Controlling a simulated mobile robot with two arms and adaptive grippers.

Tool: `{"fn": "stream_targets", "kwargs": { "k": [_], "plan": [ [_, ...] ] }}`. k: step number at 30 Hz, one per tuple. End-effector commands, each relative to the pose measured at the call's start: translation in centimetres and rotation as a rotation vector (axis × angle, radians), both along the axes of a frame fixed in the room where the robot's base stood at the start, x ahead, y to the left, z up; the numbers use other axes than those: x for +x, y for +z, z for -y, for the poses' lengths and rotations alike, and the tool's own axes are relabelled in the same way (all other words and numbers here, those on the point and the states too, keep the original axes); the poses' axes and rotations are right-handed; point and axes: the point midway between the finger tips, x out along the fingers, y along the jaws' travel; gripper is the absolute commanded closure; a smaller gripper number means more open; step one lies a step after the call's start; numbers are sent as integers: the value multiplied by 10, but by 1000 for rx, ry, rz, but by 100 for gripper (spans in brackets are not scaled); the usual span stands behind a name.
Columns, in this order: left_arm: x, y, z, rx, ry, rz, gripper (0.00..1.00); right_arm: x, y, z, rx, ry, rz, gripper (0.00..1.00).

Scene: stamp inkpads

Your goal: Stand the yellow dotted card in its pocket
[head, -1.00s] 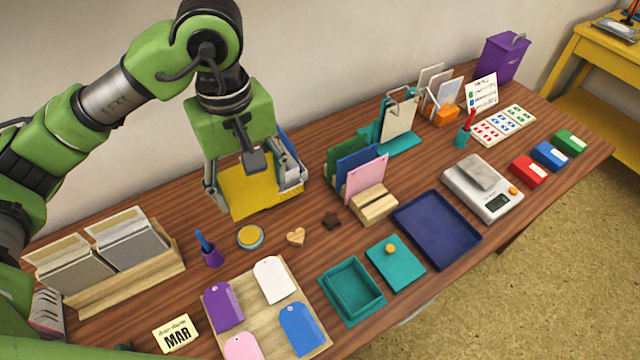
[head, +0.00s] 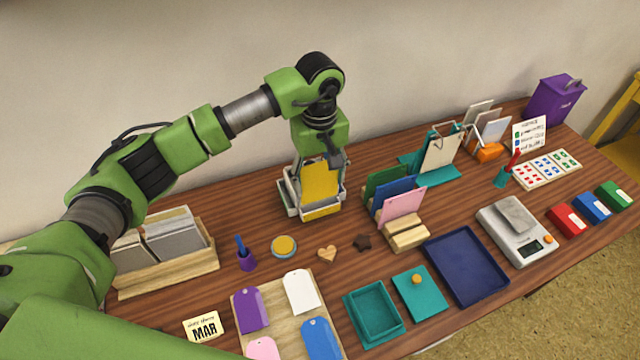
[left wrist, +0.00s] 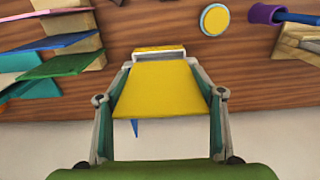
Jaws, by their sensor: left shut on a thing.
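The yellow card (head: 320,180) is roughly upright at the back of the table. My left gripper (head: 316,186) is shut on it, with a finger at each side. The card also shows between the fingers in the left wrist view (left wrist: 160,88). A pale-walled pocket with a yellow front (head: 321,211) is at the card's lower end. The card's lower edge is hidden behind that front; I cannot tell how deep it sits. In the left wrist view the pocket's pale rim (left wrist: 160,53) lies at the card's far end. My right gripper is not in view.
A rack with green, blue and pink cards (head: 401,205) stands close to the right. A wooden tray of grey cards (head: 165,279) is to the left.

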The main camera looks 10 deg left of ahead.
Motion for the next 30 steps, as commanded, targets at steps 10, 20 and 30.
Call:
{"fn": "stream_targets", "kwargs": {
  "k": [10, 20, 30],
  "plan": [
    [4, -35, 1, 0, 0, -1, 47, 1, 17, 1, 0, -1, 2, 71],
    [4, -40, 0, 1, 0, -1, 47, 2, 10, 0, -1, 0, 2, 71],
    [3, -49, 0, 0, 1, -1, 47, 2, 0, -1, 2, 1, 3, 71]
  ]
}}
